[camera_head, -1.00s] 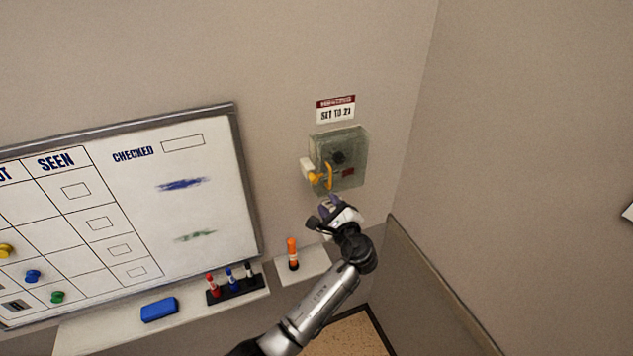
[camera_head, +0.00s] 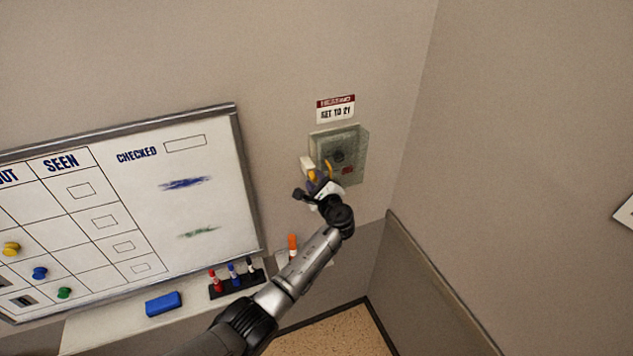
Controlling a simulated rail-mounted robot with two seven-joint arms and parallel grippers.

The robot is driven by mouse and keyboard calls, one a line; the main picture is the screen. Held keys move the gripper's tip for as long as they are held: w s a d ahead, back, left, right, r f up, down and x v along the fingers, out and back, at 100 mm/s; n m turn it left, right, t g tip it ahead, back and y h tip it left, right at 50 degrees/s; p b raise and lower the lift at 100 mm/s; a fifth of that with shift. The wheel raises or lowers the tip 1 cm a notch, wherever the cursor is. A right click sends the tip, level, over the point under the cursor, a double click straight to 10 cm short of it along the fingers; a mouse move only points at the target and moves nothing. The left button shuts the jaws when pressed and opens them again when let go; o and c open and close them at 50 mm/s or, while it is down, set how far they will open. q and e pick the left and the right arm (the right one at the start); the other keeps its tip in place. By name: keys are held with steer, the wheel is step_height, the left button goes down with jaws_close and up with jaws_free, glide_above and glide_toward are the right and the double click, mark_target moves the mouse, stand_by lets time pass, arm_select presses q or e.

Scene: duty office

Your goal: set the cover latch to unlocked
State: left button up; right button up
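The heating control box (camera_head: 350,148) with its clear greenish cover is on the wall, with a dark round knob and a small red display behind the cover. The yellow-orange cover latch (camera_head: 327,168) is at the box's left side beside a pale block (camera_head: 307,163). My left gripper (camera_head: 312,185) is at the lower left of the box, right at the latch, and hides its lower part. Its fingers look spread, but I cannot tell whether they touch the latch. The latch's exact position is partly hidden. My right gripper is not in view.
A sign (camera_head: 335,109) reading "SET TO 21" is above the box. A whiteboard (camera_head: 205,235) hangs at left, over a ledge with markers (camera_head: 233,275) and a blue eraser (camera_head: 163,303). An orange marker (camera_head: 292,247) stands near my arm. A partition (camera_head: 430,290) is at right.

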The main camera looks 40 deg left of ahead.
arm_select(q)
steer(key=shift+c, duration=0.2)
jaws_close()
steer(key=shift+f+b, duration=0.1)
steer(key=shift+b, duration=0.3)
steer(key=n+b, duration=0.2)
steer(key=b, duration=0.1)
steer(key=n+b, duration=0.3)
steer(key=b, duration=0.1)
steer(key=n+b, duration=0.2)
steer(key=b, duration=0.2)
steer(key=shift+f+n, duration=0.3)
steer(key=n+b, duration=0.7)
steer(key=b, duration=0.3)
steer(key=shift+r+n+b, duration=0.15)
steer(key=shift+n+b, duration=0.25)
steer(key=shift+r+n+b, duration=0.25)
steer(key=shift+n+b, duration=1.15)
